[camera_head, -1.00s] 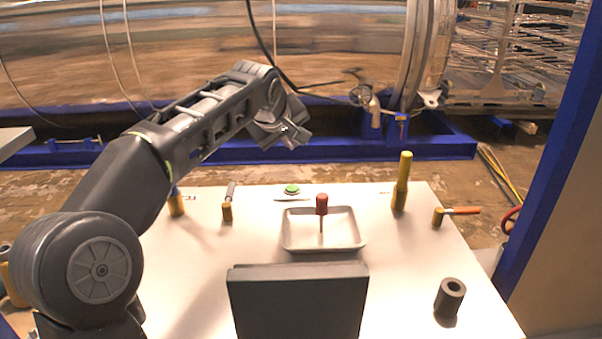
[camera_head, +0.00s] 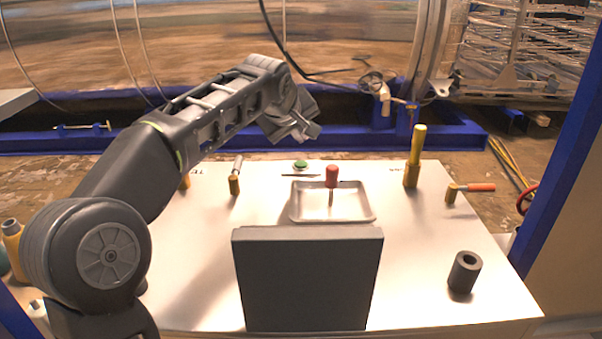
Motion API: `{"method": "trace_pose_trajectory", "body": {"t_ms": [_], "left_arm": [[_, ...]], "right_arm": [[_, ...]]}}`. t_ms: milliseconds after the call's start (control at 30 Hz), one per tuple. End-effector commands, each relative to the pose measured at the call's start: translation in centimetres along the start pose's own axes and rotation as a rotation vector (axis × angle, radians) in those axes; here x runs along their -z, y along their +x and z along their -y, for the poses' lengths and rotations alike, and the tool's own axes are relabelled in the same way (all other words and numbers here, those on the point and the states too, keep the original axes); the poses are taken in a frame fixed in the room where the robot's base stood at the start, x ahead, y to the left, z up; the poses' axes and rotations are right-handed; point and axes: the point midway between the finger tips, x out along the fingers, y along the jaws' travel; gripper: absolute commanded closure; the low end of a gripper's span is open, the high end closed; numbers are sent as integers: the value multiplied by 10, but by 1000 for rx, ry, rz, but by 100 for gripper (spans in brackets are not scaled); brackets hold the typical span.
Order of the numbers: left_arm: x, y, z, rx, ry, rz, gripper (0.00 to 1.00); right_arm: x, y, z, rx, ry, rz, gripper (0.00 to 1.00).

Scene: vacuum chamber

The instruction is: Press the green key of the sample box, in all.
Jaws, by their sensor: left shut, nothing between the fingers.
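The green key (camera_head: 301,164) is a small round green button near the far edge of the white table, behind the tray. Its mount is small and pale; I cannot make out the sample box's shape around it. My left gripper (camera_head: 306,131) comes in from the left over the table's far edge. It is shut and empty. It appears above the green key in the picture, with a visible gap between them. My right gripper is not in view.
On the white table (camera_head: 420,270) are a metal tray (camera_head: 350,218) with a red-handled tool (camera_head: 332,178), a dark upright panel (camera_head: 307,280), a yellow cylinder (camera_head: 417,150), a dark hollow cylinder (camera_head: 464,272) and hammer-like tools. A blue post (camera_head: 570,150) stands at the right.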

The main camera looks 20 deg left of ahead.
Motion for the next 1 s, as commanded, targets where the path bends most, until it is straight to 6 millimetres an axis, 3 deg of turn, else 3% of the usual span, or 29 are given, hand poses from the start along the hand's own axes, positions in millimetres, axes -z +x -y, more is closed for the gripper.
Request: {"method": "trace_pose_trajectory", "body": {"t_ms": [100,300,1000], "left_arm": [[-11,15,11,-1,0,-1,100],[-18,24,18,-1,0,-1,100],[-19,26,18,-1,0,0,100]], "right_arm": [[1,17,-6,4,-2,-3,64],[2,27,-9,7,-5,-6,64],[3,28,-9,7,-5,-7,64]]}}
